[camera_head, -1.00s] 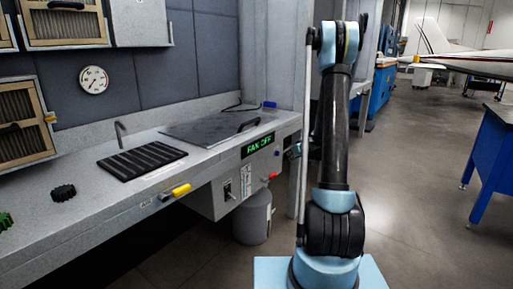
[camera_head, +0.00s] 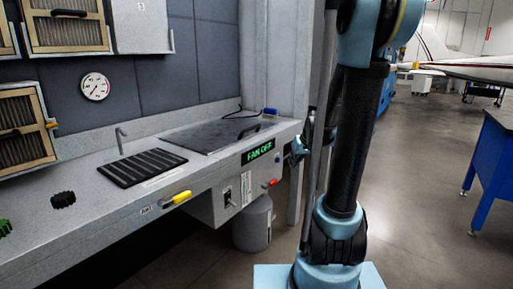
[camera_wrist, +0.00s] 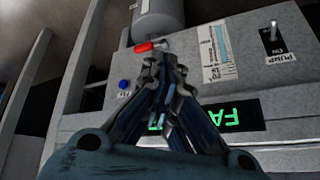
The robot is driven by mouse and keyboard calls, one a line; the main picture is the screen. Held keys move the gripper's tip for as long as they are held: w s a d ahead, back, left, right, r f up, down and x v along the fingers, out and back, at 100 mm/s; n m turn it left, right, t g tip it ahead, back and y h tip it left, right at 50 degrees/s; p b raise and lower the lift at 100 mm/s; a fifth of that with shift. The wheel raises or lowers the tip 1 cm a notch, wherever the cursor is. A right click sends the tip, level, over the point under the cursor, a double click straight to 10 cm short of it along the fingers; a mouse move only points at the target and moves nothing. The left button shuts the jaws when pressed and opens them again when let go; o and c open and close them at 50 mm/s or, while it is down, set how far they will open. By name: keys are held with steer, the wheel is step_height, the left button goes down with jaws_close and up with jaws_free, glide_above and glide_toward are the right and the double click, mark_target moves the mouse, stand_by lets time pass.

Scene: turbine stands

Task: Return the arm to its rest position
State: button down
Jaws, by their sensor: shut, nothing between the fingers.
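My arm (camera_head: 352,140) rises in the right half of the head view, with its blue upper joint cut off by the top edge. My gripper (camera_wrist: 164,68) shows in the wrist view with its fingers together, empty. It is in front of the bench's control panel, and its fingers cover part of the green-lit display (camera_wrist: 230,116). Whether it touches the panel cannot be told. In the head view, a small blue and dark part beside the panel looks like my gripper, mostly hidden behind my arm.
The grey bench (camera_head: 95,225) runs along the left, with a yellow handle (camera_head: 178,198), a black slotted mat (camera_head: 142,168) and a "FAN OFF" display (camera_head: 258,152). A red-handled valve (camera_head: 270,183) and grey tank (camera_head: 252,225) are below. A blue table (camera_head: 497,150) stands right; floor between is clear.

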steer(key=s+d+f+m+g+h, duration=0.1)
steer(key=s+f, duration=0.1)
steer(key=s, duration=1.3)
steer(key=s+d+f+m+g+h, duration=0.2)
steer(key=s, duration=1.3)
steer(key=shift+g, duration=0.3)
steer(key=shift+w+f, duration=0.2)
steer(key=shift+w, duration=0.25)
steer(key=shift+a, duration=0.1)
